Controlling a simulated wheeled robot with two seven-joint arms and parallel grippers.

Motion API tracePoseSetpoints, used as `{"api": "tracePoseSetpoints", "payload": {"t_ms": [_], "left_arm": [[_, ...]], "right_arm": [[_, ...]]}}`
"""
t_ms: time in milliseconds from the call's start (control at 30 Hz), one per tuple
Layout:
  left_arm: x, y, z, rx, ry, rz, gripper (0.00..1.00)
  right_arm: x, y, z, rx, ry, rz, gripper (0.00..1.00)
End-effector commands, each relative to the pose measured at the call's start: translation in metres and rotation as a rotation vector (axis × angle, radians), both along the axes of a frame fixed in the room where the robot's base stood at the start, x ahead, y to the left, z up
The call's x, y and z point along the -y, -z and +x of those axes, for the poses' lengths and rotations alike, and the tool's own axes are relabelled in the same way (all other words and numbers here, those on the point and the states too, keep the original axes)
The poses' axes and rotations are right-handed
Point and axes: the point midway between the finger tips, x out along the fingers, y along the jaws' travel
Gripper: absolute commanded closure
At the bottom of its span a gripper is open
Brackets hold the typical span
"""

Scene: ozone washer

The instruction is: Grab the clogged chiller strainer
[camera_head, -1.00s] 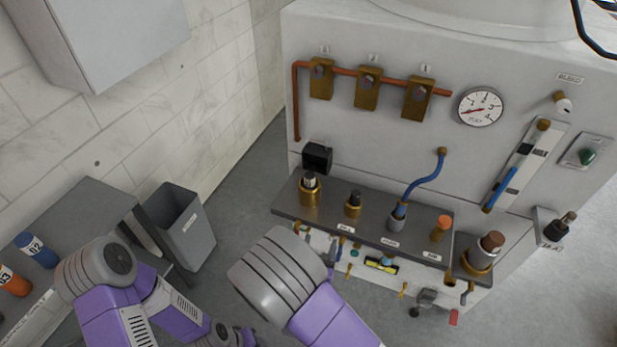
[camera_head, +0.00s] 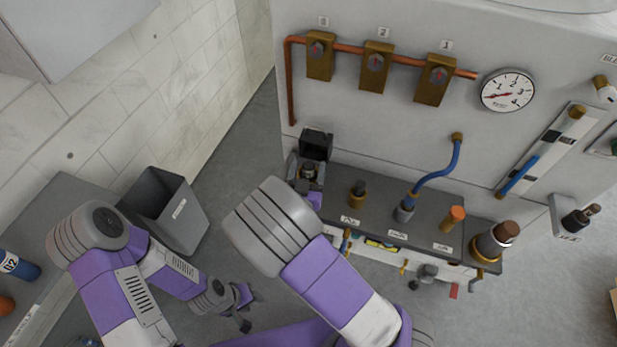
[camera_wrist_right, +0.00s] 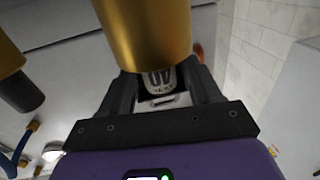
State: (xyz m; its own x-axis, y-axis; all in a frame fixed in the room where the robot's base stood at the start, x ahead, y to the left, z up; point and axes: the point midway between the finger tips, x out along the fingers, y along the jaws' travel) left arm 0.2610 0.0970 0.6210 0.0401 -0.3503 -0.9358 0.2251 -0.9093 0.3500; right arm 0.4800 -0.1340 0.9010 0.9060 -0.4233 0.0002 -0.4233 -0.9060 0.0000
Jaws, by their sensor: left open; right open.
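Several brass-coloured cylindrical fittings stand on the dark shelf of the white machine. I cannot tell from the labels which is the clogged chiller strainer. My right gripper (camera_head: 308,171) is at the shelf's left end, around the leftmost fitting, which it mostly hides in the head view. In the right wrist view, my open fingers (camera_wrist_right: 163,82) stand either side of that large brass cylinder (camera_wrist_right: 146,35), with its grey, marked end between them. I cannot tell whether they touch it. My left gripper (camera_head: 244,310) is open and empty, low over the floor.
A smaller brass fitting (camera_head: 357,194), blue hose (camera_head: 440,178), orange-topped fitting (camera_head: 453,218) and large brown-capped fitting (camera_head: 495,240) stand farther right. A black box (camera_head: 316,145) is behind my right gripper. A grey bin (camera_head: 178,222) stands left.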

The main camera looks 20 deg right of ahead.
Motion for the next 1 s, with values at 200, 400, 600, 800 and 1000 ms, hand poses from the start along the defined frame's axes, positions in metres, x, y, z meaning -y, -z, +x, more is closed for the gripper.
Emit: {"api": "tracePoseSetpoints", "payload": {"t_ms": [200,400,600,800,1000], "left_arm": [[0.0000,0.0007,0.0002,0.001,0.000,0.000,0.57],[0.0001,0.0006,0.0003,0.001,0.000,0.000,0.57],[0.0001,0.0007,0.0003,0.001,0.000,0.000,0.57],[0.0001,0.0007,0.0002,0.000,0.000,0.000,0.57],[0.0000,-0.0012,0.0002,0.000,0.000,0.000,0.57]], "right_arm": [[0.0030,-0.0004,0.0065,0.000,-0.001,-0.001,0.37],[0.0029,-0.0004,0.0062,-0.001,0.000,0.000,0.52],[0.0028,-0.0004,0.0061,-0.001,0.000,0.000,0.83],[0.0028,-0.0004,0.0060,0.000,-0.001,0.000,0.93],[0.0026,-0.0047,0.0061,0.000,-0.001,0.001,0.93]]}}
